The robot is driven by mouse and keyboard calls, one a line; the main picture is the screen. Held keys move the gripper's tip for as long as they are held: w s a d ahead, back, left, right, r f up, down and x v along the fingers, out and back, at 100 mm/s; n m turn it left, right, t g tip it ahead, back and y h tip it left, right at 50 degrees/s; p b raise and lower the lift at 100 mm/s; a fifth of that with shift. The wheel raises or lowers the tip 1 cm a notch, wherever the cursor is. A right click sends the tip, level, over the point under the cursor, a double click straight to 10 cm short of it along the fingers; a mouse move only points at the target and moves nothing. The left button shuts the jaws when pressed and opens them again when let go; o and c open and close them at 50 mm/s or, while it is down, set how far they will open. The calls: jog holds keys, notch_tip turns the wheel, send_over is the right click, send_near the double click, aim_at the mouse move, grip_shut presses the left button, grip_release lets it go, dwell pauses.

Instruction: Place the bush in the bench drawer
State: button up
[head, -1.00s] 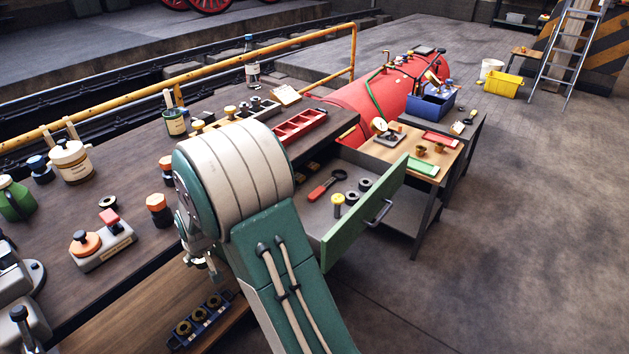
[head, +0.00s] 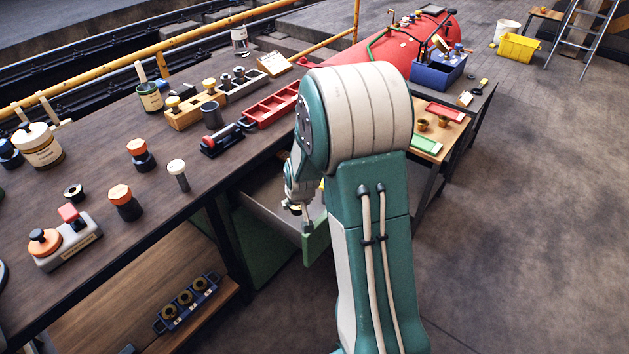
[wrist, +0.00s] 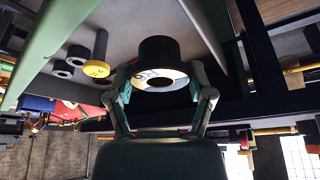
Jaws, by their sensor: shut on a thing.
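In the wrist view my gripper (wrist: 163,74) is shut on the bush (wrist: 160,50), a short black ring with a pale end face and a dark hole. The open bench drawer (wrist: 45,45) is behind it in that view. A yellow-headed pin (wrist: 97,68) and several dark rings (wrist: 69,60) lie in the drawer, left of the bush. I cannot tell whether the bush touches the drawer floor. In the head view the drawer's green front (head: 317,238) shows beside my arm, which hides most of the drawer. My gripper (head: 295,207) shows small there, at the drawer.
The workbench (head: 215,135) holds orange-topped parts, a red tray (head: 272,104) and a wooden block with knobs (head: 195,108). A side table (head: 455,135) with red and green trays stands beyond my arm. The floor at right is clear.

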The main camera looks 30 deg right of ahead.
jog(key=w+d+f, duration=0.2)
jog(key=w, duration=0.1)
jog(key=w+d+f, duration=0.2)
jog(key=w+f, duration=0.1)
jog(key=w+d+f, duration=0.2)
jog(key=w+f, duration=0.1)
jog(key=w, duration=0.1)
jog(key=shift+d+f, duration=0.15)
jog(key=shift+d, duration=0.05)
jog(key=shift+w+a+f, duration=0.3)
jog(key=shift+w+a, duration=0.05)
jog(key=shift+a, duration=0.15)
jog(key=shift+w+f, duration=0.15)
jog(key=shift+f, duration=0.25)
notch_tip(320, 180, down, 3)
jog(key=shift+d+r, duration=0.15)
jog(key=shift+r, duration=0.05)
jog(key=shift+d+f, duration=0.1)
jog(key=shift+d, duration=0.4)
jog(key=o, duration=1)
jog(key=shift+a, duration=0.1)
jog(key=shift+c, duration=0.2)
jog(key=o, duration=0.3)
jog(key=shift+a, duration=0.4)
jog(key=shift+d, duration=0.2)
